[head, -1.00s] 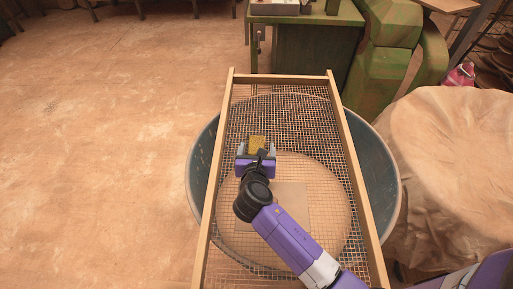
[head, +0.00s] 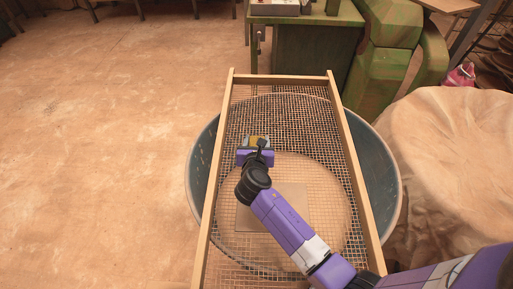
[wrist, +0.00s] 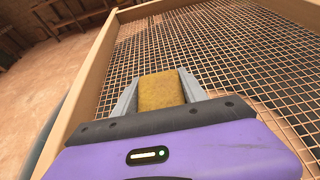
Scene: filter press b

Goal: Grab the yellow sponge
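The yellow sponge (wrist: 162,92) is a small block between the two grey fingers of my gripper (wrist: 160,88) in the wrist view. The fingers lie close along both its sides and appear to press on it. In the head view the sponge (head: 259,140) shows just beyond the purple gripper body (head: 255,158), which hides part of it. The sponge is over the mesh screen (head: 290,125), toward its left side. I cannot tell whether it touches the mesh.
The screen's wooden frame (head: 353,165) lies across a large round blue-grey tub (head: 384,190). A cloth-covered heap (head: 450,160) stands at the right. Green machinery (head: 390,50) is at the back. The floor (head: 100,150) at the left is clear.

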